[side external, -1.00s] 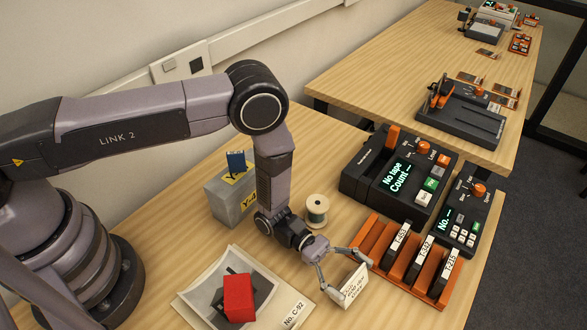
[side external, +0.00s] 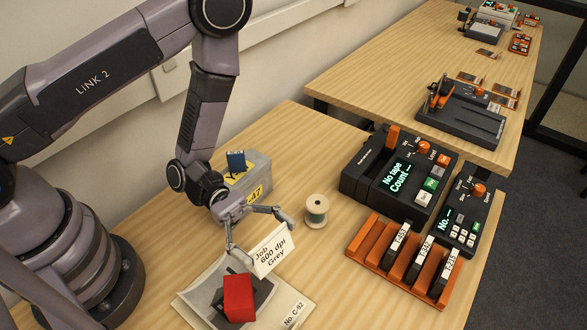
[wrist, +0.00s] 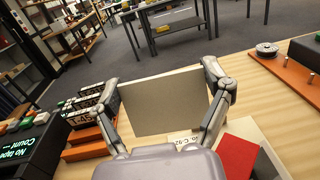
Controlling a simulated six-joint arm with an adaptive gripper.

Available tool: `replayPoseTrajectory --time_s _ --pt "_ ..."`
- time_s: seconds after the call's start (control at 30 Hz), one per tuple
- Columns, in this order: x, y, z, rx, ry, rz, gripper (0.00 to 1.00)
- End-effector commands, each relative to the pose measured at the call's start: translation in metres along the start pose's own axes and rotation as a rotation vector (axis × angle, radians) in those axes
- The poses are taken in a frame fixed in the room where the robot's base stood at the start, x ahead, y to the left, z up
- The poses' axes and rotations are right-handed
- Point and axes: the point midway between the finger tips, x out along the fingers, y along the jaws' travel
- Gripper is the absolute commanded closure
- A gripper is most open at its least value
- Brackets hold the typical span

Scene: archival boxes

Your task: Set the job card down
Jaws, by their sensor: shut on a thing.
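The job card (side external: 271,250) is a small white card reading "Job 600 dpi Grey". C-92. In the wrist view the plain back of the card (wrist: 163,101) spans between the two fingers of my gripper (wrist: 168,95). I cannot tell exactly how high the card is over the table.
The C-92 tray (side external: 195,296) holds a red block (side external: 239,297). A grey box (side external: 256,170) with a blue item stands behind my gripper. A thread spool (side external: 317,208), an orange rack (side external: 365,250) of black cartridges and a "No tape" device (side external: 375,165) stand right. Bare table lies between.

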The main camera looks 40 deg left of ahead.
Motion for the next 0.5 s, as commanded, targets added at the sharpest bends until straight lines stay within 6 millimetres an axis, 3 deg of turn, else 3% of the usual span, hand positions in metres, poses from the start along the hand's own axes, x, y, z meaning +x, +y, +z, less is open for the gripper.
replayPoseTrajectory --time_s 0.1,0.3,0.5 --pt "-0.001 -0.001 0.021 0.005 -0.001 0.000 0.40" --pt "-0.001 0.002 0.045 0.005 0.001 0.006 0.40" --pt "-0.022 0.042 0.040 0.004 0.012 0.144 0.40"
